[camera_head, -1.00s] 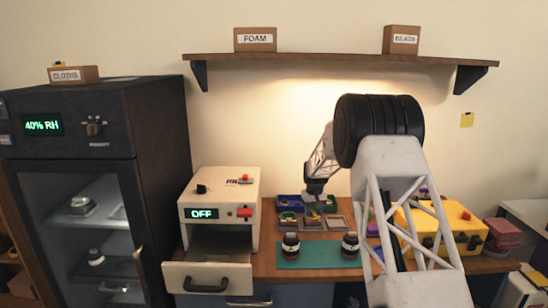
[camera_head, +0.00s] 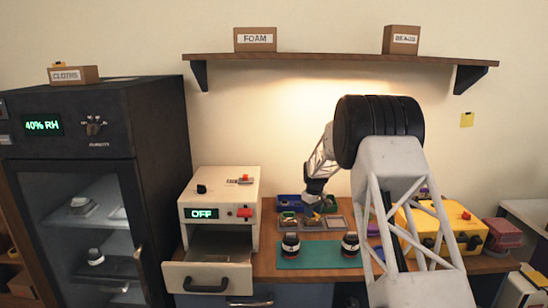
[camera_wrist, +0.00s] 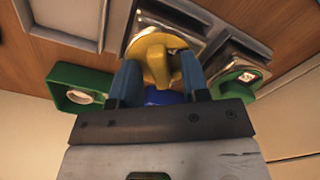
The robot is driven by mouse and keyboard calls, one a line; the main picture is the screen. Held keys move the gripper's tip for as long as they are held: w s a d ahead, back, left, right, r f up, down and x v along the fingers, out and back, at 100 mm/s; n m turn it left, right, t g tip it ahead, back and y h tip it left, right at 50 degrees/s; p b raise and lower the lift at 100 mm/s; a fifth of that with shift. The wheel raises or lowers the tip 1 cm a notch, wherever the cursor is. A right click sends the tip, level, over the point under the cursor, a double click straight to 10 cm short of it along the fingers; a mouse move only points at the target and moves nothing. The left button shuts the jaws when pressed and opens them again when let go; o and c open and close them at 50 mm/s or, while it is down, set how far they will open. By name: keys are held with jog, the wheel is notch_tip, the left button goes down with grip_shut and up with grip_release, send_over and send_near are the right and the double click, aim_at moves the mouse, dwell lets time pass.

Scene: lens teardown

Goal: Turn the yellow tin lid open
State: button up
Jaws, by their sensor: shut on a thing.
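The yellow tin lid (camera_wrist: 158,52) is in the upper middle of the wrist view, between the two blue fingers of my gripper (camera_wrist: 161,72). The fingers are shut on it from both sides. The tin body under the lid is mostly hidden, and I cannot tell how far the lid has turned. In the head view my gripper (camera_head: 313,207) is low over the back of the workbench, among small trays. The lid is too small there to make out clearly.
A green tray (camera_wrist: 66,78) and a green round-ended part (camera_wrist: 235,82) flank the gripper. Two dark jars stand on the green mat (camera_head: 318,258) in front. The white heater box (camera_head: 220,190) is left, with its drawer open; the yellow case (camera_head: 435,230) is right.

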jog(key=n, duration=0.2)
jog(key=f+n, duration=0.1)
jog(key=n, duration=0.1)
jog(key=f+n, duration=0.1)
jog(key=shift+s+n, duration=0.3)
jog(key=shift+n, duration=3.1)
jog(key=shift+c, duration=0.2)
jog(key=o, duration=0.3)
jog(key=shift+r, duration=0.1)
jog(key=shift+w+r, duration=0.15)
jog(key=shift+r, duration=1.55)
jog(key=shift+w+r, duration=0.1)
jog(key=shift+r, duration=2.8)
